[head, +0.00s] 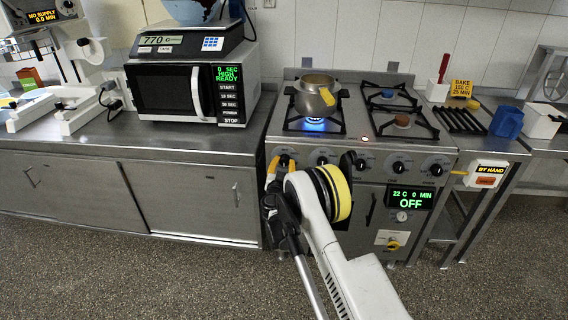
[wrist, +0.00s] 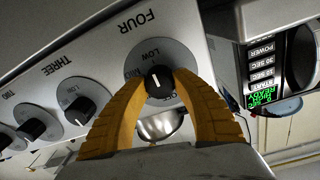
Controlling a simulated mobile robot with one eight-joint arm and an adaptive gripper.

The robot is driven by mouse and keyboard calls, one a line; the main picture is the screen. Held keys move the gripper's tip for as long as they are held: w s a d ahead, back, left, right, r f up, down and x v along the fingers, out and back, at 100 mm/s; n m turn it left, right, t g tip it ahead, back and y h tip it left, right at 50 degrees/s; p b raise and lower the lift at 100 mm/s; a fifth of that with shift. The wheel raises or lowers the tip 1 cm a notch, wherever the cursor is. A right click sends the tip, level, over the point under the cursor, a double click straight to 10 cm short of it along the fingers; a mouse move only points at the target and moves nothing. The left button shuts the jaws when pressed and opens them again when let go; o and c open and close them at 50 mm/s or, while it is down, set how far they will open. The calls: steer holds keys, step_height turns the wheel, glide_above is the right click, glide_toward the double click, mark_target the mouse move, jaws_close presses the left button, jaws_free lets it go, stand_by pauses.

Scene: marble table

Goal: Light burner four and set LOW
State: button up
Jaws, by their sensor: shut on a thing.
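My gripper (wrist: 157,92) has its yellow fingers closed around the black knob marked FOUR (wrist: 157,78) in the wrist view. The knob's white mark lies towards the side where LOW is printed, though the exact setting is hard to read. In the head view my gripper (head: 280,168) is at the leftmost knob on the stove front (head: 350,165). Knob THREE (wrist: 80,110) is beside the fingers, untouched.
A microwave (head: 165,92) with a scale (head: 190,42) on top stands left of the stove. The right burners (head: 402,122) hold no pot. A display on the stove front (head: 410,199) reads OFF. A side shelf with a blue container (head: 507,122) is at the right.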

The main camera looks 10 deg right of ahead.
steer(key=o, duration=1.2)
steer(key=v, duration=1.2)
steer(key=shift+r, duration=0.1)
